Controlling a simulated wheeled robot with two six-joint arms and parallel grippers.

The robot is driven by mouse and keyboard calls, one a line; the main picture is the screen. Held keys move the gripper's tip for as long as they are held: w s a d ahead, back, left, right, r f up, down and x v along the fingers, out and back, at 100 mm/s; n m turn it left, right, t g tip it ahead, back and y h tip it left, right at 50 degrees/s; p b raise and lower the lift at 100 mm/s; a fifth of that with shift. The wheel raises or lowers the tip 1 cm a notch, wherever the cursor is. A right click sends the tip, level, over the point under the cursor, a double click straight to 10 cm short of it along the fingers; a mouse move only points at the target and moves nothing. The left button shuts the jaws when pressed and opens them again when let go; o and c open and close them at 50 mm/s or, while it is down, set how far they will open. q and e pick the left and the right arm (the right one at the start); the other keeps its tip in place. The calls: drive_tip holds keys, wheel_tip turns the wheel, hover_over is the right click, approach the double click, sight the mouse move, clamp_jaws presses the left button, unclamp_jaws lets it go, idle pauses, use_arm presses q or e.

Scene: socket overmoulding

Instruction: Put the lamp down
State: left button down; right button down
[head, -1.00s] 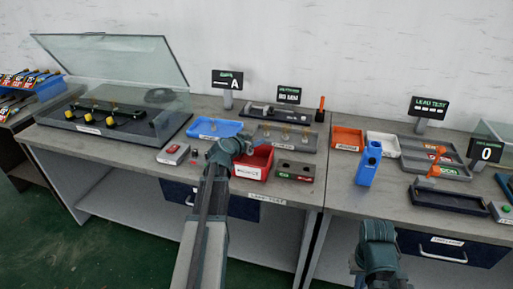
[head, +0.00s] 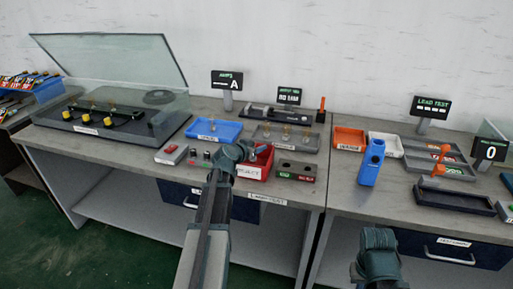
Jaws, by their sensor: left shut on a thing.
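My left gripper (head: 262,153) is at the front of the left bench, just above the left rim of the red reject bin (head: 254,172). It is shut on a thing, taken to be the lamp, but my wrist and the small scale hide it. Several small lamp-like pieces with brass tops stand in the grey tray (head: 268,137) behind the gripper. A dark block with holes (head: 296,171) stands right of the red bin. Of my right arm only a teal link shows at the bottom; its fingers do not show.
A blue tray (head: 214,131) lies behind and left of the gripper. A grey box with a red button (head: 171,154) is at the left front edge. A glass-lidded tester (head: 110,112) fills the far left. A blue upright holder (head: 371,162) stands on the right bench.

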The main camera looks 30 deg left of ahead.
use_arm(q)
drive_tip(key=shift+f+b, duration=0.35)
drive_tip(key=shift+f, duration=0.1)
drive_tip(key=shift+c, duration=1.4)
unclamp_jaws()
drive_tip(key=shift+r, duration=0.1)
drive_tip(key=shift+r, duration=0.1)
drive_tip(key=shift+a+r+p, duration=0.1)
drive_tip(key=shift+r+p, duration=0.25)
drive_tip(key=shift+p, duration=0.2)
drive_tip(key=shift+r+p, duration=0.5)
drive_tip(key=p+v, duration=0.3)
drive_tip(key=v, duration=0.7)
drive_tip(key=shift+s+f, duration=0.15)
drive_tip(key=shift+s+p, duration=0.45)
drive_tip(key=shift+s, duration=0.3)
